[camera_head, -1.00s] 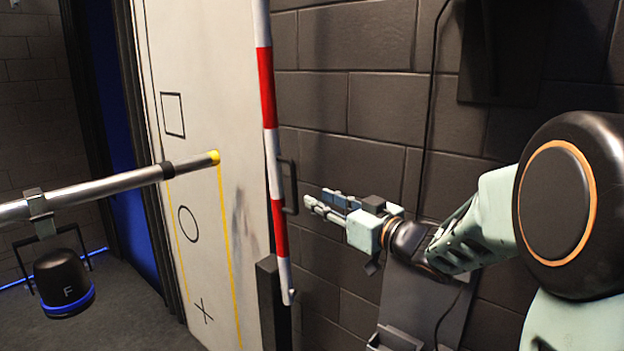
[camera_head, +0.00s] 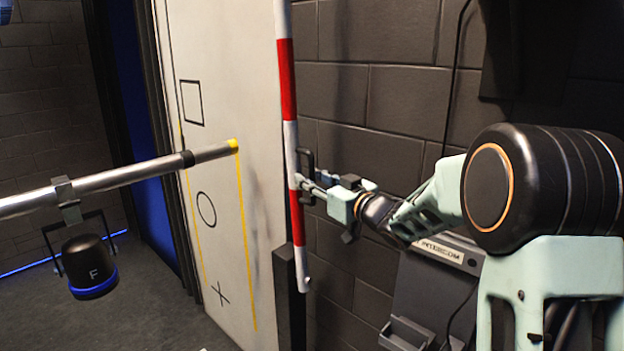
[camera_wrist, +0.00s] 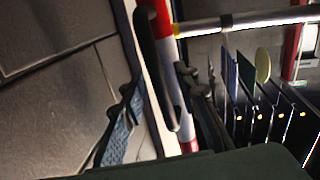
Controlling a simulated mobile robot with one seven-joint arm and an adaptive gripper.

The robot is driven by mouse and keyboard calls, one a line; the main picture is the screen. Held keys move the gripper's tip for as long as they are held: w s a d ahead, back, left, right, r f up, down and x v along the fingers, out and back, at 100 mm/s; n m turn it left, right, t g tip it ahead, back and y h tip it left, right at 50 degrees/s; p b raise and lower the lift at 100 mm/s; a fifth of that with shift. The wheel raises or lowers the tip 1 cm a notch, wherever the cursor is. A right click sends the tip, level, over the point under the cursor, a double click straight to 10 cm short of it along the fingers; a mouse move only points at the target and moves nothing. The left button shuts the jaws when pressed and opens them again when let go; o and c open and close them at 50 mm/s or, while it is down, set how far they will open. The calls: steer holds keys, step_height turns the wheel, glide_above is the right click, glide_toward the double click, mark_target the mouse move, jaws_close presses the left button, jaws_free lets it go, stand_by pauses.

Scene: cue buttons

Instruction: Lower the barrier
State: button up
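The barrier is a red and white striped pole (camera_head: 288,85) that stands nearly upright at the wall corner. A black handle (camera_head: 307,156) sticks out from its right side. My gripper (camera_head: 304,187) is at the handle, close to the pole. In the wrist view, the open fingers (camera_wrist: 158,82) lie on either side of the black handle (camera_wrist: 152,50), with gaps visible beside it. The striped pole (camera_wrist: 164,22) shows just behind the handle. I cannot tell whether either finger touches the handle.
A metal bar with a yellow tip (camera_head: 190,158) crosses at left, with a black lamp marked F (camera_head: 90,265) hanging from it. A dark post (camera_head: 288,290) stands by the pole's lower end. An intercom panel (camera_head: 435,290) is on the brick wall below my arm.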

jaws_close()
stand_by(0.3)
